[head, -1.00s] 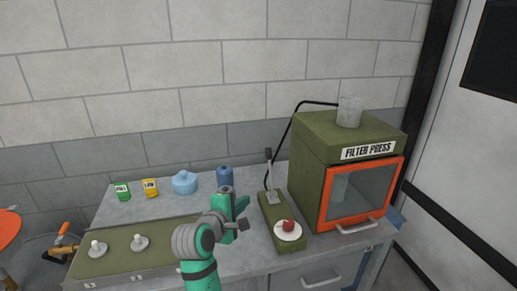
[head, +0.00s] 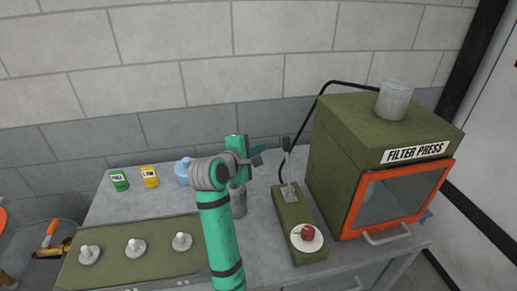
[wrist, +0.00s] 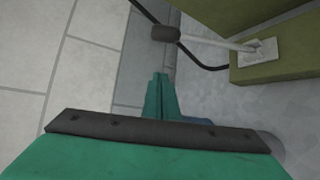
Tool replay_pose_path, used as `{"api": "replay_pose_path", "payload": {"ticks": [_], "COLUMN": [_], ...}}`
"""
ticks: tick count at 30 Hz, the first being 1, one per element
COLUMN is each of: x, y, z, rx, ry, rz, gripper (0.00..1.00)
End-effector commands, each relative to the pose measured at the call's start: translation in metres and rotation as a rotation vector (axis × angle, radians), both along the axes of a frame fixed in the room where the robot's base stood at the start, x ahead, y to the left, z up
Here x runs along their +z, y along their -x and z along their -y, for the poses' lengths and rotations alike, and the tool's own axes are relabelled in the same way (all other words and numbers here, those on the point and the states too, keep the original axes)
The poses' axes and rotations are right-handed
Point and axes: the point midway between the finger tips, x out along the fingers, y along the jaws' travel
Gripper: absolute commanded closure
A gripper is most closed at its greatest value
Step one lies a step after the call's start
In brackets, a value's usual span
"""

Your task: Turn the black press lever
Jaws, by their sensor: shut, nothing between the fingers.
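The press lever has a black knob (head: 286,143) on a thin grey shaft and stands nearly upright on a green base box (head: 291,215), left of the filter press. In the wrist view the black knob (wrist: 165,33) is just beyond my fingertips, with the pale shaft running right to its square mount. My gripper (head: 259,155) is left of the knob in the head view, at about its height. It also shows in the wrist view (wrist: 159,80), its fingers together with nothing between them. A small gap shows between fingers and knob.
The green filter press (head: 341,155) with its orange-framed door stands close on the right. A red button (head: 308,233) on a white disc sits at the base's front. A black cable (wrist: 204,66) passes behind the lever. Green and yellow containers stand at the back left.

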Motion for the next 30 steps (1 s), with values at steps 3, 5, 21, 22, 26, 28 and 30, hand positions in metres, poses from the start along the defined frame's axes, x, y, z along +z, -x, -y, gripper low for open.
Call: {"api": "replay_pose_path", "payload": {"ticks": [3,5,21,22,26,28,30], "x": [-0.008,-0.011,-0.012,-0.011,-0.009,-0.009,-0.009], "y": [-0.018,-0.026,-0.034,-0.032,-0.028,-0.027,-0.027], "z": [0.012,0.016,0.053,0.054,0.058,0.059,0.059], "rx": [-0.003,-0.002,-0.002,-0.002,0.0,0.0,0.0], "ry": [-0.002,-0.001,-0.001,-0.001,-0.001,-0.001,-0.001], "rz": [-0.003,-0.003,0.001,0.001,0.0,0.0,0.0], "gripper": [1.0,1.0,1.0,1.0,1.0,1.0,1.0]}}
